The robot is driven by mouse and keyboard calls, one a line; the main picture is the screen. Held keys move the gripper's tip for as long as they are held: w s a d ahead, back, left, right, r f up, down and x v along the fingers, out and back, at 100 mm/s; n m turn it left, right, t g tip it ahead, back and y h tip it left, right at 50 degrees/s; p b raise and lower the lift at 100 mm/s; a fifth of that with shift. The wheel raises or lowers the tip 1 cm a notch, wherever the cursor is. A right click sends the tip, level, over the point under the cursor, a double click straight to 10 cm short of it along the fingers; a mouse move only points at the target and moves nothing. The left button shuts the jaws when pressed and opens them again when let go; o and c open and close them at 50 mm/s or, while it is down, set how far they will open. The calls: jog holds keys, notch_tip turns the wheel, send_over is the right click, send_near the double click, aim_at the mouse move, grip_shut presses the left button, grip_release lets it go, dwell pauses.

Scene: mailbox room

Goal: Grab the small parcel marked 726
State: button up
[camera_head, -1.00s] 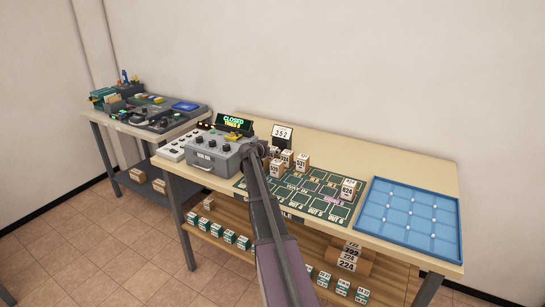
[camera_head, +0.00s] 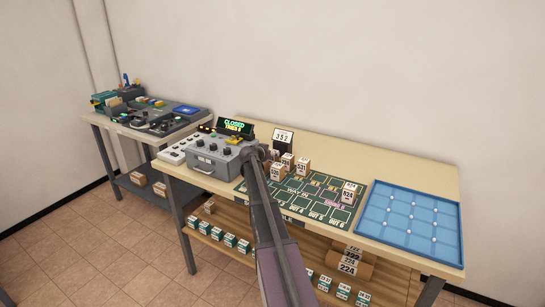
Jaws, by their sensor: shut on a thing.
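Several small brown parcels with white number labels stand on the green mat (camera_head: 310,197) on the table. One parcel (camera_head: 277,171) is close to the end of my arm, another parcel (camera_head: 288,161) is just behind it, and a parcel that seems marked 531 (camera_head: 303,166) is to the right. A parcel that seems marked 624 (camera_head: 348,193) stands apart further right. I cannot read 726 on any of them. My gripper (camera_head: 273,155) is mostly hidden behind my arm, beside the left parcels. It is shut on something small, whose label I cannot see.
A grey control box (camera_head: 213,155) with a lit "CLOSED" display (camera_head: 236,125) is left of the parcels. A sign reading 352 (camera_head: 283,137) stands behind them. A blue divided tray (camera_head: 408,224) lies at the right. Shelves below hold more parcels (camera_head: 347,268).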

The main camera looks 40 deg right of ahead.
jog(key=shift+r, duration=0.15)
notch_tip(320, 180, up, 10)
jog(key=p, duration=1)
jog(key=shift+f, duration=0.2)
